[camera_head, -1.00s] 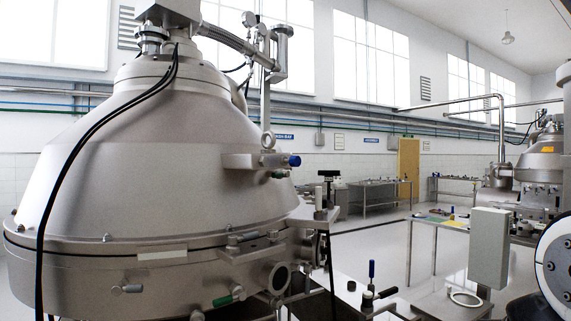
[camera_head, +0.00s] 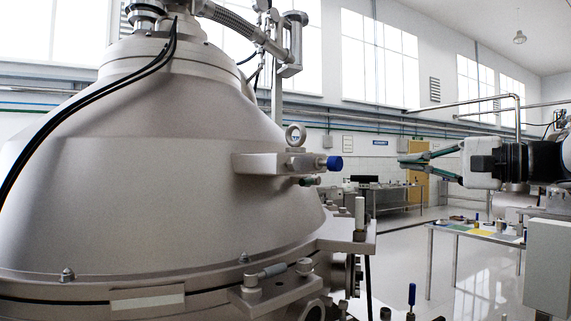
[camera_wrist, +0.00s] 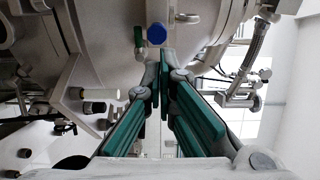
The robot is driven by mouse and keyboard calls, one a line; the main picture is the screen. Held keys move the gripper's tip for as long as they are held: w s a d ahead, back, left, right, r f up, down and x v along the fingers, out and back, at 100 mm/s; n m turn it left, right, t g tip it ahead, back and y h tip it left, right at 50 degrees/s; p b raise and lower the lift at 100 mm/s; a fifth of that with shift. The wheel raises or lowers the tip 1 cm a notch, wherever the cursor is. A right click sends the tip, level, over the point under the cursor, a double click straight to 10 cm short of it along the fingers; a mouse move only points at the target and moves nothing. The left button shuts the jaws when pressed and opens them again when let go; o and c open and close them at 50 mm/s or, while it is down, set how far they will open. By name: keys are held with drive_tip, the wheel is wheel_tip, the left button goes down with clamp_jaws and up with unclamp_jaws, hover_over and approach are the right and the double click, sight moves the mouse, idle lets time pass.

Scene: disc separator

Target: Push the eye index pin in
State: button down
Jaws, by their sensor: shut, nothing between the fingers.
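A metal bracket (camera_head: 262,164) juts from the side of the large steel separator dome (camera_head: 170,150). A round eye ring (camera_head: 296,135) stands on top of it. A pin with a blue knob (camera_head: 334,163) sticks out of the bracket's right end. A smaller green-ended pin (camera_head: 309,181) is just below it. I cannot tell for sure which is the eye index pin. My gripper (camera_head: 403,159) is shut and empty, to the right of the blue knob with a gap between. In the wrist view the blue knob (camera_wrist: 156,34) is just beyond my fingertips (camera_wrist: 160,62).
A ledge with a pale upright post (camera_head: 360,212) is below and right of the bracket. A clamp (camera_head: 270,278) sits on the dome's lower rim. A grey box (camera_head: 550,265) stands at right, and a table (camera_head: 470,230) farther back.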

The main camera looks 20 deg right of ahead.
sight(339, 162)
drive_tip(key=p+x, duration=0.3)
drive_tip(key=x, duration=1)
drive_tip(key=shift+s, duration=0.1)
drive_tip(key=shift+w+a+f, duration=0.1)
drive_tip(key=shift+w, duration=0.1)
drive_tip(key=shift+b+x, duration=1.1)
drive_tip(key=shift+x, duration=0.3)
